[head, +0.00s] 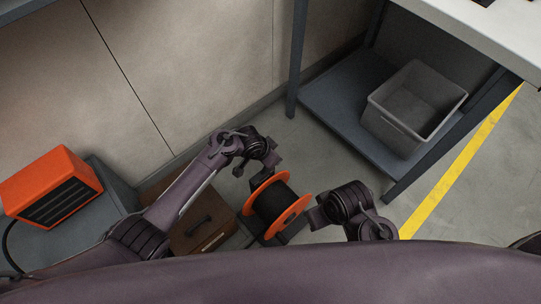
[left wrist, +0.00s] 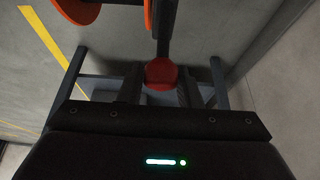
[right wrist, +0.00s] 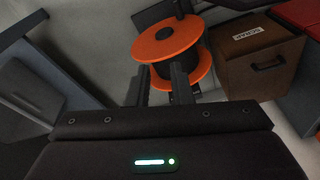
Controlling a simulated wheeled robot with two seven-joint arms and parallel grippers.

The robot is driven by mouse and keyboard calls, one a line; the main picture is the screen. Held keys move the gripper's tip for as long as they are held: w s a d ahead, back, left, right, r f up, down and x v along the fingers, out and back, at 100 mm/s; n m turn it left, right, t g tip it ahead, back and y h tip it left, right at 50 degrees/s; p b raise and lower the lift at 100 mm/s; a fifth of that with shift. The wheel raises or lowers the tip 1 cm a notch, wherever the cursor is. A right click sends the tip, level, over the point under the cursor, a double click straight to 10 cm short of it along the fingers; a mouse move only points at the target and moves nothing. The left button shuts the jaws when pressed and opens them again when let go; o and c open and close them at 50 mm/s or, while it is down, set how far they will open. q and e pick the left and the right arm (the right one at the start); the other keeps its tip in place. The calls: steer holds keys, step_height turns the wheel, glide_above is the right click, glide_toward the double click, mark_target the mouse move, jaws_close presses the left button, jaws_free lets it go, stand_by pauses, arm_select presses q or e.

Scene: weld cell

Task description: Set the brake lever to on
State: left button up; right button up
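The cable reel has orange flanges (head: 292,212) and a dark wound core (head: 273,203), and stands on the floor between my grippers. In the left wrist view a dark lever arm (left wrist: 166,32) runs beside the reel and ends in a red knob (left wrist: 160,73). My left gripper (left wrist: 160,92) has a finger on each side of this knob; whether they touch it is unclear. In the head view my left gripper (head: 258,170) is just above the reel, and the knob is hidden there. My right gripper (right wrist: 160,78) is open and empty, facing the reel's orange flange (right wrist: 168,50).
A brown box (head: 200,222) with a handle and label is left of the reel. An orange heater-like unit (head: 50,185) stands on a grey surface at left. A grey bin (head: 412,105) sits on the bench's lower shelf (head: 335,98). Floor with a yellow line (head: 460,165) is clear at right.

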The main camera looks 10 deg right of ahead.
mark_target(264, 169)
arm_select(q)
steer(key=o, duration=0.4)
steer(key=shift+f, duration=0.1)
steer(key=shift+c, duration=0.2)
steer(key=shift+s+a+r+p, duration=0.15)
steer(key=shift+r+p, duration=0.15)
steer(key=shift+r, duration=0.15)
steer(key=shift+p+v, duration=0.65)
steer(key=shift+v, duration=0.6)
steer(key=p+v, duration=0.1)
steer(key=v, duration=0.2)
steer(key=shift+a+r+p, duration=0.1)
steer(key=shift+r+p, duration=0.2)
steer(key=shift+s+a+r, duration=0.15)
steer(key=shift+r, duration=0.2)
arm_select(e)
step_height(264, 169, down, 8)
steer(key=d, duration=0.2)
steer(key=shift+w+r+m, duration=0.15)
steer(key=shift+m, duration=0.25)
steer(key=shift+g, duration=0.3)
